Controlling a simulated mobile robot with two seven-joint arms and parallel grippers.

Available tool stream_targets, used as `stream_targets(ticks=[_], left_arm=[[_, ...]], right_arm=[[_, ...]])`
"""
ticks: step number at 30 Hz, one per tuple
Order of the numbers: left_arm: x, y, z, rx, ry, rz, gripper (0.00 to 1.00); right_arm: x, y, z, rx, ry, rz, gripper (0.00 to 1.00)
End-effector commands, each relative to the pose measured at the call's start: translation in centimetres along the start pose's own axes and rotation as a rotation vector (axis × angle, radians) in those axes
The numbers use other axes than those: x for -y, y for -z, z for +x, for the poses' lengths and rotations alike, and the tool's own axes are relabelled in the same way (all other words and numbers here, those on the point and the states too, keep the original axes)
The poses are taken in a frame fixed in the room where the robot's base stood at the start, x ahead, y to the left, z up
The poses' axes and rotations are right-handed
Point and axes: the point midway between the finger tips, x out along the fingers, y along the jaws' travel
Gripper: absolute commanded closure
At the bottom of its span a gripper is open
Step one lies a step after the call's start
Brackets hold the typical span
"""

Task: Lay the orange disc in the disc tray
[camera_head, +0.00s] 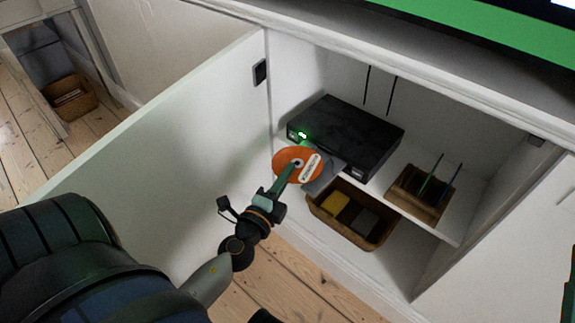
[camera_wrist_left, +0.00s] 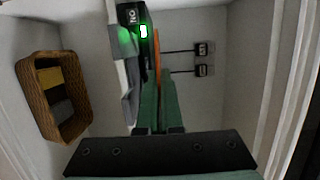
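The orange disc (camera_head: 293,153) with a pale label is in the fingers of my left gripper (camera_head: 290,172), in front of the black player (camera_head: 352,132). The gripper is shut on it. In the left wrist view the disc (camera_wrist_left: 157,52) shows as a thin orange edge between the green fingers (camera_wrist_left: 160,100). The grey disc tray (camera_head: 325,180) sticks out of the player's front, partly hidden behind the disc. It also shows in the left wrist view (camera_wrist_left: 131,85), beside the fingers. The disc looks tilted and apart from the tray. My right gripper is not clearly in view.
The player stands on the shelf of a white cabinet, with a green light (camera_head: 302,135) on its front. The open door (camera_head: 170,115) is on the left. A wicker basket (camera_head: 385,238) sits below the shelf. A wooden box (camera_head: 415,207) with two thin sticks stands to the right.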

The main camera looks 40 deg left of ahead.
Motion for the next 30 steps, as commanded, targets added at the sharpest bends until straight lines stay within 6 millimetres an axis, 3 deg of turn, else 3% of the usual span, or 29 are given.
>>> stream_targets(ticks=[5,27,30], left_arm=[[-0.1,0.0,0.0,-0.001,0.001,0.0,1.0],[-2.2,1.4,5.0,-0.001,0.002,-0.001,1.0],[-3.2,1.4,4.8,-0.001,0.001,0.0,1.0]], right_arm=[[0.1,-0.3,-0.2,0.002,0.001,-0.001,1.0],[0.6,-1.1,-0.9,0.008,0.006,-0.008,1.0],[0.9,-1.8,-1.6,0.011,0.009,-0.014,1.0]])
